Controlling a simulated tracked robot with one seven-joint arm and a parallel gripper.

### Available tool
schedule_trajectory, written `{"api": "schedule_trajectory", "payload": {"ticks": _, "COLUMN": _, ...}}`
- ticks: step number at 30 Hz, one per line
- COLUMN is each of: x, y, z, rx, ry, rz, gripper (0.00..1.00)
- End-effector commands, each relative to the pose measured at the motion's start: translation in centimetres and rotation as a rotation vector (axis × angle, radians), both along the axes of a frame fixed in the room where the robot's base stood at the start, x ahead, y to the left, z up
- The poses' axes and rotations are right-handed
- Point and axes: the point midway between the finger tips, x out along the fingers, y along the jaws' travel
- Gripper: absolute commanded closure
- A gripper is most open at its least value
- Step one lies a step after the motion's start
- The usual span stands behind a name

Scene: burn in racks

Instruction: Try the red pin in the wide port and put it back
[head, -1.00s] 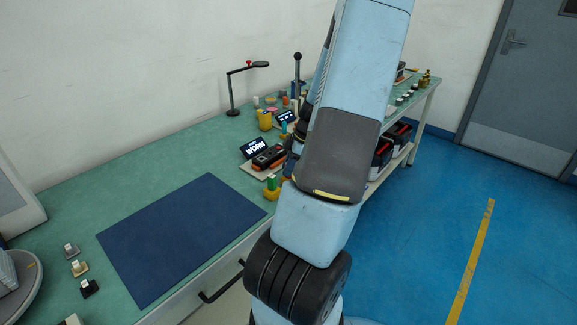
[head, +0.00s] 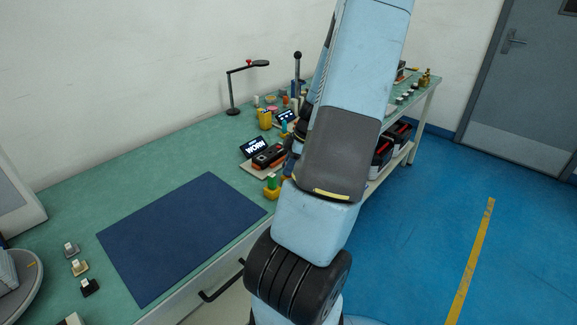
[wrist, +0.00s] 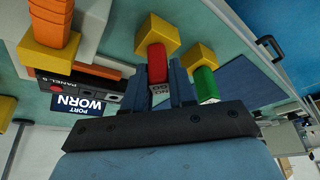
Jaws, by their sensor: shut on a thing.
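In the wrist view my gripper (wrist: 156,92) is shut on the red pin (wrist: 157,62), with a dark finger on each side of its pale, marked end. The pin's far end meets a yellow block (wrist: 158,34); I cannot tell how deep it sits there. The head view does not show my gripper or the red pin, as my arm covers that area. A dark panel unit (wrist: 75,84) stands left in the wrist view, beside a screen reading "PORT WORN" (wrist: 78,104). That screen also shows in the head view (head: 254,147). I cannot make out the wide port.
A green pin (wrist: 205,84) in a yellow block stands close right of my gripper. An orange pin (wrist: 52,24) in another yellow block is at upper left. In the head view a blue mat (head: 180,240) lies clear, and a black lamp (head: 232,90) stands behind.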

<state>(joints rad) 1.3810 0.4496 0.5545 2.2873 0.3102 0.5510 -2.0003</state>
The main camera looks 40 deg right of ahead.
Motion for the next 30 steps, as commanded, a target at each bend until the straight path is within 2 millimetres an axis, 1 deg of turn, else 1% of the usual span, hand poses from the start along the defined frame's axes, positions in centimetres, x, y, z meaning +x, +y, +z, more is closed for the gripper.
{"api": "schedule_trajectory", "payload": {"ticks": 6, "x": 0.0, "y": 0.0, "z": 0.0, "rx": 0.0, "ry": 0.0, "rz": 0.0, "gripper": 1.0}}
{"api": "schedule_trajectory", "payload": {"ticks": 7, "x": 0.0, "y": 0.0, "z": 0.0, "rx": 0.0, "ry": 0.0, "rz": 0.0, "gripper": 0.73}}
{"api": "schedule_trajectory", "payload": {"ticks": 15, "x": 0.0, "y": 0.0, "z": 0.0, "rx": 0.0, "ry": 0.0, "rz": 0.0, "gripper": 0.47}}
{"api": "schedule_trajectory", "payload": {"ticks": 16, "x": 0.0, "y": 0.0, "z": 0.0, "rx": 0.0, "ry": 0.0, "rz": 0.0, "gripper": 0.45}}
{"api": "schedule_trajectory", "payload": {"ticks": 25, "x": -0.1, "y": -0.1, "z": 0.2, "rx": -0.001, "ry": -0.001, "rz": 0.0, "gripper": 0.45}}
{"api": "schedule_trajectory", "payload": {"ticks": 28, "x": -0.2, "y": -0.3, "z": 0.9, "rx": -0.002, "ry": -0.001, "rz": -0.001, "gripper": 0.45}}
{"api": "schedule_trajectory", "payload": {"ticks": 30, "x": -0.4, "y": -0.6, "z": 1.7, "rx": -0.004, "ry": -0.002, "rz": -0.002, "gripper": 0.45}}
